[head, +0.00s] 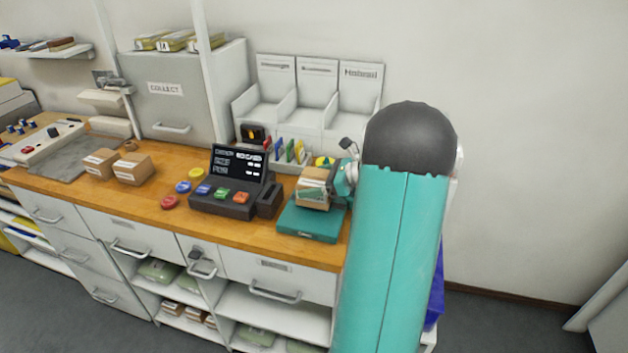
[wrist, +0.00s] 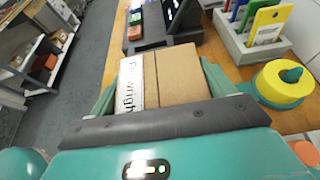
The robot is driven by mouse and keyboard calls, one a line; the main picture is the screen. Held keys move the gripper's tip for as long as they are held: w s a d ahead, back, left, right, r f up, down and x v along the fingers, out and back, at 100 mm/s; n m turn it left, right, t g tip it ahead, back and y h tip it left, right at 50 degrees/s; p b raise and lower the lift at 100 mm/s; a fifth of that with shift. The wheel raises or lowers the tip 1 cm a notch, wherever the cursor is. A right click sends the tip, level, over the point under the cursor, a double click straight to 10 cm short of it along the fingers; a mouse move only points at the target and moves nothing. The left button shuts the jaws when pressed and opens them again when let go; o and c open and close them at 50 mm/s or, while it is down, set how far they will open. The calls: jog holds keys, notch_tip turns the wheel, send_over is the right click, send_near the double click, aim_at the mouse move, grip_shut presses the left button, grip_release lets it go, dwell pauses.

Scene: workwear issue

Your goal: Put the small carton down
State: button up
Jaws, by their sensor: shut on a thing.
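The small carton (head: 313,190) is a brown cardboard box with a pale printed label on one side. My gripper (head: 326,186) is shut on it, over the teal scale (head: 308,224) at the right part of the wooden counter. In the wrist view the carton (wrist: 178,78) sits between the two teal fingers (wrist: 160,85), label side to the left. I cannot tell whether the carton's underside touches the scale plate. My teal arm hides the counter's right end.
A dark register (head: 236,180) with coloured keys stands left of the scale. Coloured discs (head: 183,187) and two other cartons (head: 132,169) lie farther left. A rack of coloured cards (head: 290,151) and white trays (head: 317,100) stand behind.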

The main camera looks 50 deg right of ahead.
jog(key=shift+f, duration=0.35)
jog(key=o, duration=1)
jog(key=shift+o, duration=0.2)
